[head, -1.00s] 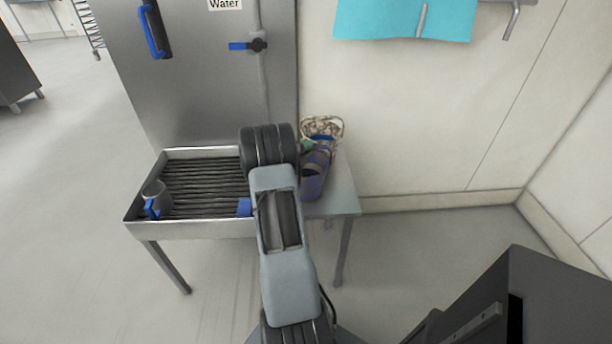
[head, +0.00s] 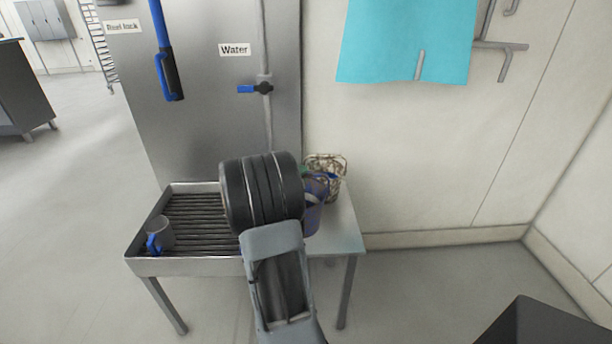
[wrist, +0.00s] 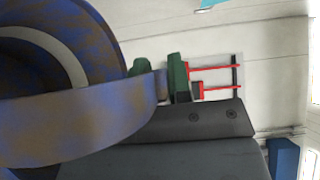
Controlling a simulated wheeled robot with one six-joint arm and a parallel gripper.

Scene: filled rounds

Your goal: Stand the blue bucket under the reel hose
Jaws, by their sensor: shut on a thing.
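The blue bucket (head: 313,218), mottled blue and brown, is on the side table to the right of the drain tray, partly hidden by my arm. In the wrist view the bucket (wrist: 85,125) fills the left side, very close. My gripper, with green fingertips (wrist: 160,78), is shut on the bucket at its rim or handle; I cannot tell which. In the head view only a bit of green of the gripper (head: 304,171) shows. The reel hose (head: 166,60), blue with a dark grip, hangs before the steel panel, above the left part of the tray.
The grated drain tray (head: 150,266) holds a grey jug (head: 160,234) with a blue handle at its left. A patterned basket (head: 327,166) stands behind the bucket on the side table (head: 348,232). A blue-handled water valve (head: 254,88) is on the panel.

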